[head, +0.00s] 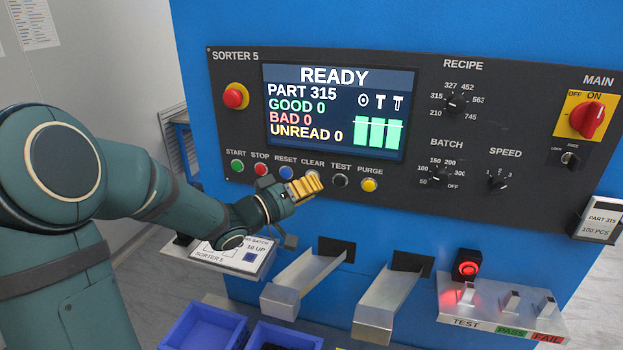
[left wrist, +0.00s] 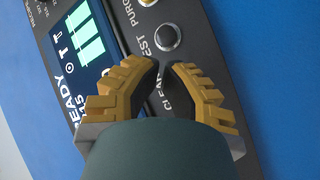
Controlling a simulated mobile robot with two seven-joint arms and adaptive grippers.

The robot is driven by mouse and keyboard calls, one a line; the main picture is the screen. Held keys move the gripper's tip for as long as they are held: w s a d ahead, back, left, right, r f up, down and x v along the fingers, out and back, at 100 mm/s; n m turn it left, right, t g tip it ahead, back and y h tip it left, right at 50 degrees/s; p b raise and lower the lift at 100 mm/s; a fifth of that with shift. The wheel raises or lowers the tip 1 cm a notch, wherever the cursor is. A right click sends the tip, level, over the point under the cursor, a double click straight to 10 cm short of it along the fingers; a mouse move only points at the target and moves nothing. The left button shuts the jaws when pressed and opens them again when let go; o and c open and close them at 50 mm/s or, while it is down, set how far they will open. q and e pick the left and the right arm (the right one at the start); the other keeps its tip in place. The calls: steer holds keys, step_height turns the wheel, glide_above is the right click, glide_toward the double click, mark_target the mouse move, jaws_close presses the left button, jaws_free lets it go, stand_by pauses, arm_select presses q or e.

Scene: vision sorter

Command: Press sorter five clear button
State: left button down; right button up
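The sorter five panel (head: 430,130) is dark and stands on a blue cabinet. Its pale clear button (head: 313,173) sits in the button row under the screen, between the reset button (head: 286,172) and the test button (head: 340,181). My left gripper (head: 322,184) is right at the clear button and partly covers it; I cannot tell if it touches. In the left wrist view the yellow fingertips (left wrist: 167,67) are drawn close together with a narrow gap, holding nothing visible. There the CLEAR label shows between the fingers and the button itself is hidden. My right gripper is out of view.
The screen (head: 339,112) reads READY, with good, bad and unread at 0. A red emergency button (head: 235,96), a yellow purge button (head: 369,185) and knobs share the panel. Metal chutes (head: 308,280) and blue bins (head: 205,328) lie below.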

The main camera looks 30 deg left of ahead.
arm_select(q)
steer(key=shift+s+d, duration=0.25)
steer(key=shift+s, duration=0.7)
steer(key=shift+s+d, duration=0.2)
steer(key=shift+s, duration=0.7)
